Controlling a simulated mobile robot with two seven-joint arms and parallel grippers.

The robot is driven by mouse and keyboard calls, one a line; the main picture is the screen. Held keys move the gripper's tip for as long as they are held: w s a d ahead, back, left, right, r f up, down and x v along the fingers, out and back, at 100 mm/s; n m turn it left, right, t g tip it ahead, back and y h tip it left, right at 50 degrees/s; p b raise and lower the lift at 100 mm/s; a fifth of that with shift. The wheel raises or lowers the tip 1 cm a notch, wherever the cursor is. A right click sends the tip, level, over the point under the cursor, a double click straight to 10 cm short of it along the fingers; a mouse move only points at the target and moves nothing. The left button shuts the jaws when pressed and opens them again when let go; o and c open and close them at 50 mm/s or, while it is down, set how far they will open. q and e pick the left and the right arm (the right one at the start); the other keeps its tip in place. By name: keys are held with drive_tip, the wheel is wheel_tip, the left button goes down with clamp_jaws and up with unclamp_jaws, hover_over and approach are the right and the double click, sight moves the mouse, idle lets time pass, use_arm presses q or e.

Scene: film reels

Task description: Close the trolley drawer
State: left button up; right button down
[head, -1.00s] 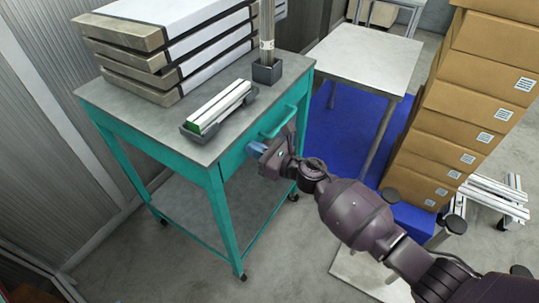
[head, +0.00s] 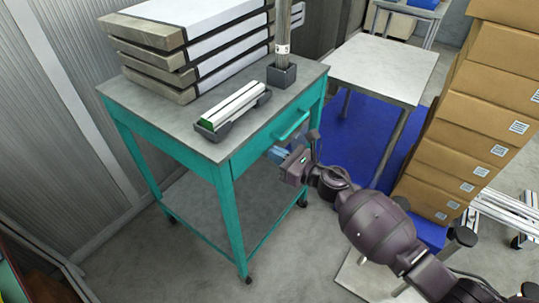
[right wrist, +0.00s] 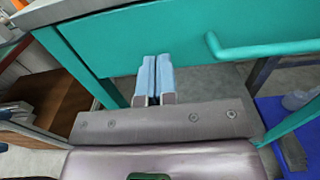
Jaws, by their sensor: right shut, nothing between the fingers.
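The teal trolley (head: 228,215) stands at the left with a grey top. Its teal drawer front (head: 258,146) is on the side facing my right arm and looks about flush with the frame; I cannot tell if a small gap is left. The bar handle (head: 293,125) is on this front, and shows in the right wrist view (right wrist: 270,50). My right gripper (head: 277,154) is shut and empty, just below the handle. In the right wrist view its blue fingers (right wrist: 155,78) are together at the drawer front's lower edge; contact is unclear. My left gripper is not seen.
Flat grey boxes (head: 185,50), a small tray (head: 235,108) and a post in a dark block (head: 282,76) stand on the trolley top. A grey table (head: 385,68) and stacked cartons (head: 455,150) are to the right. Floor in front is partly clear.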

drive_tip(key=v, duration=1)
drive_tip(key=shift+d+p, duration=0.2)
drive_tip(key=shift+p, duration=0.1)
drive_tip(key=shift+s+f, duration=0.1)
drive_tip(key=shift+s, duration=0.05)
